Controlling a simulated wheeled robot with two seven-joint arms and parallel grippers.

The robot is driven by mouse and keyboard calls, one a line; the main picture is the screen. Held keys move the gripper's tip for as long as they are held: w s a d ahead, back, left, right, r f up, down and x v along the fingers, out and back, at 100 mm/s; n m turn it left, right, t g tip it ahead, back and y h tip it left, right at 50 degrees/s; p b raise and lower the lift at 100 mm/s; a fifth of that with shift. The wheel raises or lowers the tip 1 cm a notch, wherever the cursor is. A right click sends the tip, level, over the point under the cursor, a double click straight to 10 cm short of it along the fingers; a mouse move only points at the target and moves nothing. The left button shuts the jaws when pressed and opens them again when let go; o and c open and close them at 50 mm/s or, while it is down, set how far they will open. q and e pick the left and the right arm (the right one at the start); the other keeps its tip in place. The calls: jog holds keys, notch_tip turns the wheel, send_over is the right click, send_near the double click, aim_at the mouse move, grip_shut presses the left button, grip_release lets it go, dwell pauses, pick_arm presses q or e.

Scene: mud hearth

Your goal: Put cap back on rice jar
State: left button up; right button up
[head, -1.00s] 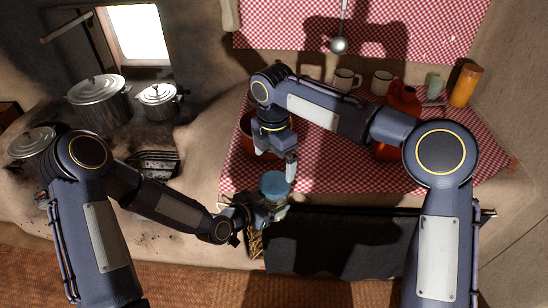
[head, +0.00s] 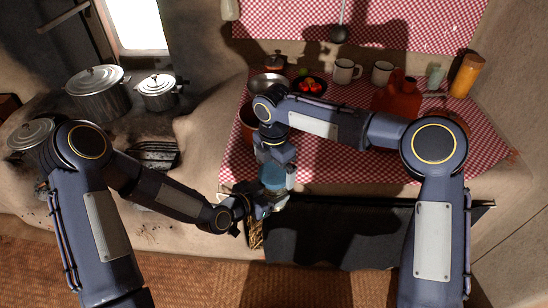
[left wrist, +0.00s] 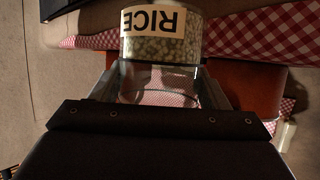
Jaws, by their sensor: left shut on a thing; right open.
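The rice jar is a clear glass jar with a RICE label (left wrist: 152,21), upside down in the left wrist view and partly filled with pale grains. My left gripper (head: 262,204) is shut on the jar; its fingers flank the clear, empty part of the glass (left wrist: 160,97). In the head view a round blue top (head: 272,178), which looks like the cap, shows at the jar's place. My right gripper (head: 279,163) is open just above and beside this blue top, partly covering it. I cannot tell whether the cap sits fully on the jar.
A red-checked cloth (head: 350,163) covers the counter. A plate of red fruit (head: 309,88), white mugs (head: 345,71), a red jug (head: 397,97) and an orange canister (head: 466,76) stand behind my right arm. Metal pots (head: 157,91) stand at left. A dark opening (head: 340,238) lies below the counter edge.

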jog(key=shift+f, duration=0.35)
jog(key=shift+c, duration=0.4)
jog(key=c, duration=0.9)
jog(key=m, duration=0.5)
jog(key=shift+r+m, duration=0.1)
jog(key=shift+m, duration=0.3)
jog(key=shift+c, duration=0.2)
jog(key=m, duration=0.4)
jog(key=o, duration=1)
